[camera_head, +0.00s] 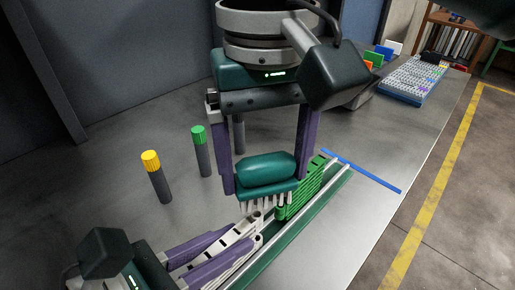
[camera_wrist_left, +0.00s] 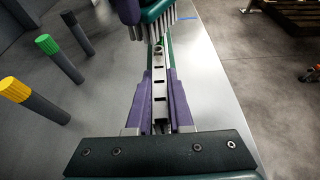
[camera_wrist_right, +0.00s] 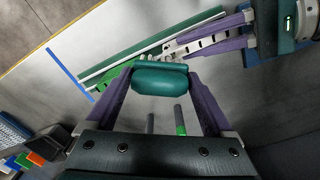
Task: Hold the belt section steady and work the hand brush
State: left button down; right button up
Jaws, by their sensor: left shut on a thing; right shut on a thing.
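A green hand brush (camera_head: 266,170) with pale bristles is upright between the fingers of my right gripper (camera_head: 265,172), bristles down. It also shows in the right wrist view (camera_wrist_right: 160,80). The belt section has white links (camera_head: 242,232) and green links (camera_head: 305,190). It lies along a green rail frame (camera_head: 262,272). My left gripper (camera_head: 232,248) is shut on the white links, which also show between its fingers in the left wrist view (camera_wrist_left: 159,88). The bristles are just over the belt where white meets green; I cannot tell if they touch.
A yellow-topped post (camera_head: 156,177) and a green-topped post (camera_head: 201,151) stand left of the brush. A blue strip (camera_head: 362,171) lies on the table to the right. A blue crate (camera_head: 413,80) and coloured blocks are at the back right. The table's right edge is open.

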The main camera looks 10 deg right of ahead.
aim_at(243, 196)
jog(key=shift+f, duration=1)
dwell(0.4)
jog(key=shift+s+a, duration=0.5)
jog(key=shift+a, duration=0.2)
jog(key=shift+s+a, duration=0.45)
jog(key=shift+a, duration=0.25)
jog(key=shift+w+d, duration=0.5)
jog(key=shift+d, duration=0.2)
jog(key=shift+w+d, duration=0.5)
jog(key=shift+d, duration=0.2)
jog(key=shift+r, duration=0.1)
jog(key=shift+r, duration=1.5)
jog(key=shift+f, duration=0.1)
